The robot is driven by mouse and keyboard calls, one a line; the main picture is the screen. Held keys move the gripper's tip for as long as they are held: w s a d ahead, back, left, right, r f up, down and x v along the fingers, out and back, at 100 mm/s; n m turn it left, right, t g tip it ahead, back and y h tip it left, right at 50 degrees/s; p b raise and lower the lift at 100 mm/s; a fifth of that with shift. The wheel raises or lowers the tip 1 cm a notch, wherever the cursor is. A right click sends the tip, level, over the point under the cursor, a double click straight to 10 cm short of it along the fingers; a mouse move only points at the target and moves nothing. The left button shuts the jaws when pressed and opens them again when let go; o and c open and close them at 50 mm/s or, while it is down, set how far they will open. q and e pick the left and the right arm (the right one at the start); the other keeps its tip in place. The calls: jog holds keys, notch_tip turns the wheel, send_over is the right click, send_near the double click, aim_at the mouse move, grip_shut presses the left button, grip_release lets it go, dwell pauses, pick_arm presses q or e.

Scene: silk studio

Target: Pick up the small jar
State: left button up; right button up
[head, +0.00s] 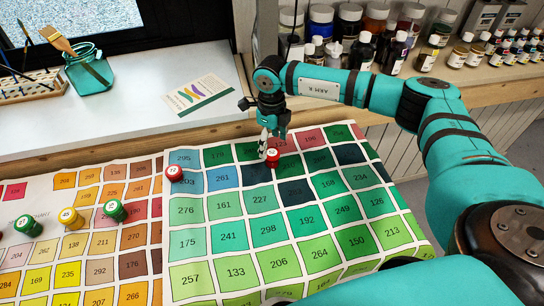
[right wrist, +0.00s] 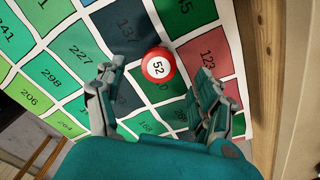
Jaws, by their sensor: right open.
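A small jar with a red lid marked 52 (head: 273,158) stands on the numbered colour chart cloth near its far edge. In the right wrist view the same jar (right wrist: 158,65) shows from above, just beyond the gap between the fingertips. My right gripper (head: 271,141) is close to the jar, its fingers pointing down, in front of the wooden ledge. In the right wrist view its fingers (right wrist: 156,85) are spread and nothing is between them. Whether a finger touches the jar I cannot tell. My left gripper is not in view.
Another red-lidded jar (head: 175,174) stands left of it. Green jars (head: 115,210) and a yellow-lidded jar (head: 71,218) stand further left. A glass pot with a brush (head: 90,75) and a card (head: 198,94) are on the white sill. Several bottles (head: 396,55) line the shelf behind.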

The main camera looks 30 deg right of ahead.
aim_at(272, 152)
jog(key=shift+f, duration=0.35)
notch_tip(272, 152, down, 4)
jog(key=shift+s+r+p, duration=0.1)
jog(key=shift+r+p, duration=0.05)
jog(key=shift+p, duration=0.45)
jog(key=shift+f, duration=0.45)
jog(key=c, duration=1.3)
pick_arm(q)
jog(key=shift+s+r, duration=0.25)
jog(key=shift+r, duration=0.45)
